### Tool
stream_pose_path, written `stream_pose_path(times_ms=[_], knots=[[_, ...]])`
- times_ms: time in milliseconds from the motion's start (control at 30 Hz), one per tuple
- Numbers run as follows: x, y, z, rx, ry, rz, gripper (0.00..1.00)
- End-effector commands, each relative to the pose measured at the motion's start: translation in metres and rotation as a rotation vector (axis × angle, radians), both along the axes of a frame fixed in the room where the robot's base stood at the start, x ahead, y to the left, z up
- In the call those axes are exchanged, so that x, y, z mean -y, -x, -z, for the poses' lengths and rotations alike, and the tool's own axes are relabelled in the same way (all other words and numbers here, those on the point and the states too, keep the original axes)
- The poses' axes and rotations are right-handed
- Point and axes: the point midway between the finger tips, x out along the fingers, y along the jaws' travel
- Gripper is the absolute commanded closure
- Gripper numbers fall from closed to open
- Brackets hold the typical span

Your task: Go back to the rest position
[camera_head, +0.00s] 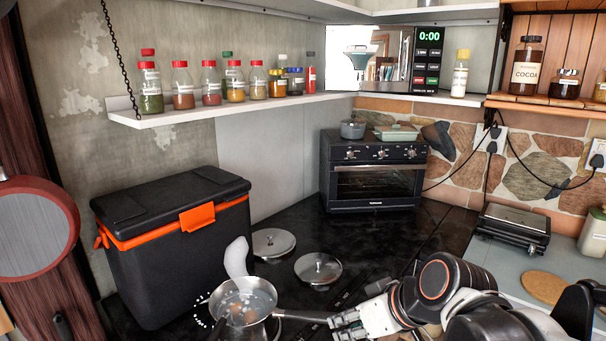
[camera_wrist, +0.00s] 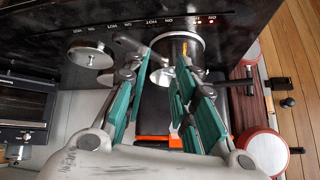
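My gripper (camera_head: 343,322) is at the bottom centre of the head view, at the far end of the saucepan's dark handle (camera_head: 300,315). In the wrist view my gripper (camera_wrist: 160,78) has its two teal-padded fingers spread apart, with a gap between them. The metal saucepan (camera_head: 243,302) stands on the dark cooktop with liquid in it and a pale utensil (camera_head: 236,258) leaning up out of it. The saucepan (camera_wrist: 180,48) also shows beyond the fingertips in the wrist view. Whether its handle lies between the fingers is hard to tell.
A black cooler with orange latch (camera_head: 165,245) stands left of the saucepan. Two metal lids (camera_head: 273,242) (camera_head: 318,268) lie behind it. A toaster oven (camera_head: 375,180) is at the back, a spice shelf (camera_head: 240,103) above, and a grill (camera_head: 512,229) at right.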

Motion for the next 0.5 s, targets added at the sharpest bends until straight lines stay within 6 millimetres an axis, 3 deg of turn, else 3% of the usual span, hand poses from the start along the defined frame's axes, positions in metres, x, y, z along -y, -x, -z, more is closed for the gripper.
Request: stream_pose_path(times_ms=[300,500], knots=[[0.076,0.06,0.002,-0.033,0.105,0.353,0.75],[0.105,0.082,0.004,-0.02,0.136,0.499,0.75]])
